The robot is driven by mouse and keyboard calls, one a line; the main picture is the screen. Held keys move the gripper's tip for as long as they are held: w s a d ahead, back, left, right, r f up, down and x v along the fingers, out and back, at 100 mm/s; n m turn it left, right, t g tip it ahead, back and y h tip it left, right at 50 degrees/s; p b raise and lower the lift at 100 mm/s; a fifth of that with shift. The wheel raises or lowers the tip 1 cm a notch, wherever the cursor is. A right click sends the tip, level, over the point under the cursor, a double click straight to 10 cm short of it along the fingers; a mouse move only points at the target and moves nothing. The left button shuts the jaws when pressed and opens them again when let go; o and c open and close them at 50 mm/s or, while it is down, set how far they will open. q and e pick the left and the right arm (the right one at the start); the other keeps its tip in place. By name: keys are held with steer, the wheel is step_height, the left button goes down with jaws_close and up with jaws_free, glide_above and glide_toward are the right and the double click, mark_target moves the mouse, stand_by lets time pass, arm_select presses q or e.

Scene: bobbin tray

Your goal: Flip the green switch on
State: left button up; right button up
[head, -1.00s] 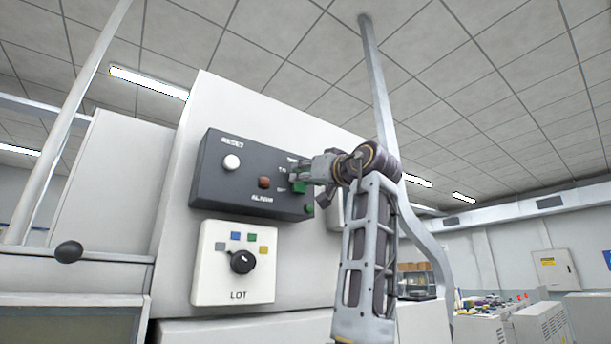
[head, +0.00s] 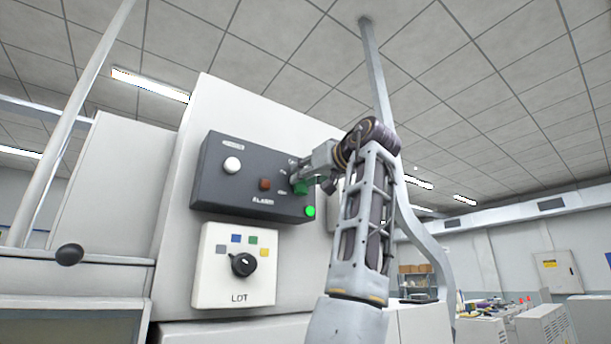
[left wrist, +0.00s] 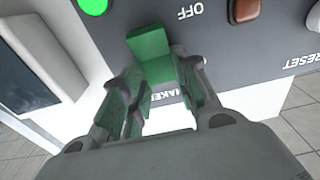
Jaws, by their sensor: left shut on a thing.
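The green switch (head: 300,186) sits on the right part of the dark control box (head: 225,180), partly hidden by my left gripper (head: 302,176). In the left wrist view the green switch (left wrist: 152,52) stands out from the panel below the word OFF. My left gripper (left wrist: 165,95) has its fingers on either side of the switch and is shut on it. A round lamp (head: 310,211) at the lower right of the box glows bright green, and it also shows in the left wrist view (left wrist: 93,5). My right gripper is in neither view.
A white button (head: 231,164) and a brown-red button (head: 265,184) are on the same box, left of the switch. A white LOT panel (head: 222,290) with a black knob (head: 243,264) is below. A grey post (head: 378,90) rises behind my arm.

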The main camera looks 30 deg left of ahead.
arm_select(q)
steer(key=shift+r, duration=0.1)
steer(key=o, duration=1)
steer(key=shift+d, duration=0.1)
steer(key=shift+v, duration=5.9)
